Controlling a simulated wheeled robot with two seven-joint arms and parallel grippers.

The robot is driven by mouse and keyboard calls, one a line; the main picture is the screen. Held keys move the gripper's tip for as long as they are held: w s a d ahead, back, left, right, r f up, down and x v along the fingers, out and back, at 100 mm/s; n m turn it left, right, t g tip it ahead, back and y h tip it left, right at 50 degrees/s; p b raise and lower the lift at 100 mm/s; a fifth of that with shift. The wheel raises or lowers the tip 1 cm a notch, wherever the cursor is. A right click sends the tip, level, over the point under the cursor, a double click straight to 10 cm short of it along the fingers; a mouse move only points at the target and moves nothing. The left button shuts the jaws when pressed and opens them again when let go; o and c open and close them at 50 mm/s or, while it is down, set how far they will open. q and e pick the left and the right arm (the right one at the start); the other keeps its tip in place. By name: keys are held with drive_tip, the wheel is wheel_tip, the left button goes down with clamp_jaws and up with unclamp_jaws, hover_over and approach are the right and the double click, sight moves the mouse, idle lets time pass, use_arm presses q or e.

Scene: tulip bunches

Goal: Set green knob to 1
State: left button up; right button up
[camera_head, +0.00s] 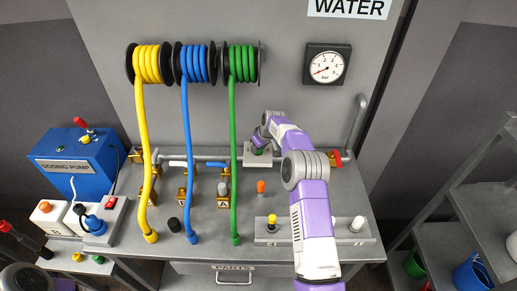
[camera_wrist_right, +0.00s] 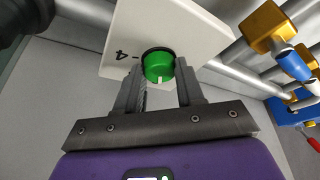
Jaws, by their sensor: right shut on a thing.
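The green knob (camera_wrist_right: 158,66) sits on a white plate (camera_wrist_right: 192,32) in the right wrist view. Its white pointer mark faces down the picture, towards my palm. A "4" with a tick shows on the plate left of the knob; other numbers are hidden or cannot be read. My right gripper (camera_wrist_right: 160,82) is shut on the knob, one finger on each side. In the head view my right gripper (camera_head: 261,141) is at the knob's plate (camera_head: 257,159) at the back of the bench, and the knob is mostly hidden.
Green (camera_head: 234,160), blue (camera_head: 187,150) and yellow (camera_head: 143,160) hoses hang left of the right arm. Pipes with brass fittings (camera_wrist_right: 266,27) run beside the plate. A gauge (camera_head: 326,65) is on the wall. A strip with bulbs (camera_head: 357,224) lies at the bench front.

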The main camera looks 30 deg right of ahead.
drive_tip(key=shift+d+n+g+y+p, duration=0.15)
drive_tip(key=shift+n+y+p, duration=0.25)
drive_tip(key=shift+n, duration=0.75)
drive_tip(key=shift+d+n+g+y+p, duration=0.15)
drive_tip(key=shift+n+y+p, duration=0.25)
drive_tip(key=shift+n, duration=0.75)
drive_tip(key=shift+a, duration=0.1)
drive_tip(key=o, duration=1)
drive_tip(key=shift+o, duration=0.2)
drive_tip(key=v, duration=0.7)
drive_tip(key=shift+r, duration=0.3)
